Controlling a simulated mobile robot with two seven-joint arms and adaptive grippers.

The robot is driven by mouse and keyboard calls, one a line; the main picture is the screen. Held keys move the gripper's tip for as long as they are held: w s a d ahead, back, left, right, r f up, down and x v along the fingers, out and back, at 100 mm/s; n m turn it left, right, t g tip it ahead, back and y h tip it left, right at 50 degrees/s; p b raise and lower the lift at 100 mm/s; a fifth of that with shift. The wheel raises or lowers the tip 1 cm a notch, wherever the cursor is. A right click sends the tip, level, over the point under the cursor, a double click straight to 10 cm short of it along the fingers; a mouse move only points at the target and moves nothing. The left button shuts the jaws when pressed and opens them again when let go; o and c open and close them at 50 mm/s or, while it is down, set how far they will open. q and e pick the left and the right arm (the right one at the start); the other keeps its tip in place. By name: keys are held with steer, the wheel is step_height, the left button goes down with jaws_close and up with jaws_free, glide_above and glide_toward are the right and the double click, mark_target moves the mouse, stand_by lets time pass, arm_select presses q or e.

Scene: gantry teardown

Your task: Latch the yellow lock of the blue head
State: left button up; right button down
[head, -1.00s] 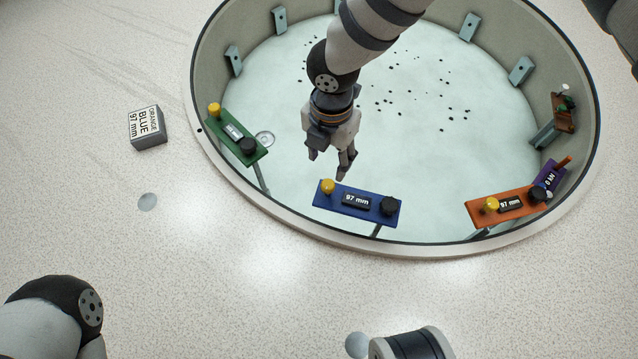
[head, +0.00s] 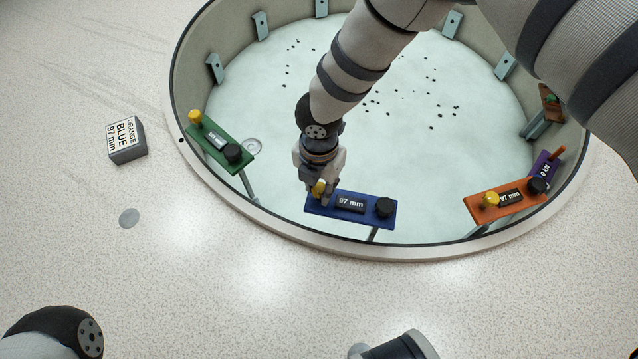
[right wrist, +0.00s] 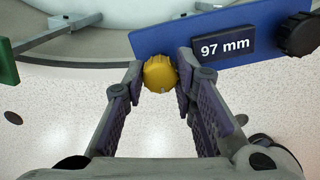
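The blue head (head: 330,212) is a blue plate labelled 97 mm on the near rim of the round pit. Its yellow lock (head: 317,187) is a round knob at its left end; a black knob (head: 384,207) is at its right end. My right gripper (head: 322,196) is down at the yellow lock and partly covers it in the head view. In the right wrist view the yellow lock (right wrist: 159,74) sits between the spread fingertips, very close to both; I cannot tell whether they touch it. My left gripper is out of view.
A green head (head: 220,150) is left on the rim, an orange head (head: 505,203) right, with a purple plate (head: 546,166) beside it. A grey block (head: 127,141) reading ORANGE, BLUE, 97 mm lies on the pale floor. The floor before the pit is mostly clear.

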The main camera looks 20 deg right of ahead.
steer(key=shift+m, duration=0.3)
steer(key=m+p, duration=0.2)
steer(key=shift+r+m, duration=0.1)
steer(key=shift+m, duration=0.2)
steer(key=m+p, duration=0.2)
steer(key=m, duration=0.3)
steer(key=shift+m, duration=0.3)
steer(key=m+p, duration=0.1)
steer(key=m, duration=0.3)
steer(key=shift+m+p, duration=0.45)
steer(key=shift+m, duration=2.05)
steer(key=c, duration=1.3)
jaws_free()
